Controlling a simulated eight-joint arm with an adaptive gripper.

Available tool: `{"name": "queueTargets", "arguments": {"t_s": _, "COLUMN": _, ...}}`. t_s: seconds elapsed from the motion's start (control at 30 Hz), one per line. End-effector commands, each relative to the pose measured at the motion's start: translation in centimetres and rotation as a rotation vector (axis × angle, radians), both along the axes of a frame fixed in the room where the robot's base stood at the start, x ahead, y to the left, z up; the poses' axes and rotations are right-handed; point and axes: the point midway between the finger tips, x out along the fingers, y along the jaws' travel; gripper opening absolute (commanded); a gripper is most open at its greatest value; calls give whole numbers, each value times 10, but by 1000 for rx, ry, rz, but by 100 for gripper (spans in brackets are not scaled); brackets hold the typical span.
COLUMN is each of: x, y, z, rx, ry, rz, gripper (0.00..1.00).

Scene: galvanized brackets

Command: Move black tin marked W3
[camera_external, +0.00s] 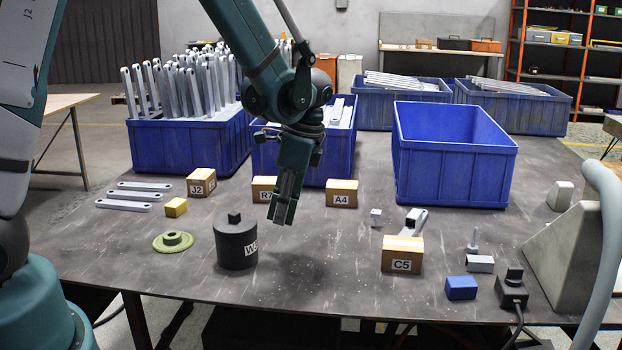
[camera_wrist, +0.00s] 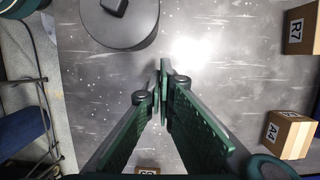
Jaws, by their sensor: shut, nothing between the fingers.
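The black tin marked W3 (camera_external: 236,246) stands upright on the dark table, with a small square knob on its lid. It shows from above in the wrist view (camera_wrist: 122,22), at the top left, partly cut off by the frame edge. My gripper (camera_external: 281,214) is shut and empty, pointing down above the table to the right of the tin. In the wrist view my gripper's fingers (camera_wrist: 164,92) meet below and to the right of the tin, apart from it.
Boxes marked A4 (camera_external: 341,194), C5 (camera_external: 402,255) and J2 (camera_external: 201,183) stand around. A green round part (camera_external: 173,242) lies left of the tin. Blue bins, one of them empty (camera_external: 452,165), line the back. Table between the tin and the C5 box is clear.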

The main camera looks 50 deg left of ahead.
Motion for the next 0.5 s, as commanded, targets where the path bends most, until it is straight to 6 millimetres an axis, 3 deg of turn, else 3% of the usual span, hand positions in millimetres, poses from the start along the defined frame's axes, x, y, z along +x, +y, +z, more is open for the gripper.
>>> {"name": "queueTargets", "arguments": {"t_s": 0.2, "x": 5, "y": -6, "z": 34, "rx": 0, "ry": 0, "rz": -1, "gripper": 0}}
{"name": "queueTargets", "arguments": {"t_s": 0.5, "x": 9, "y": -9, "z": 53, "rx": 0, "ry": 0, "rz": -1, "gripper": 0}}
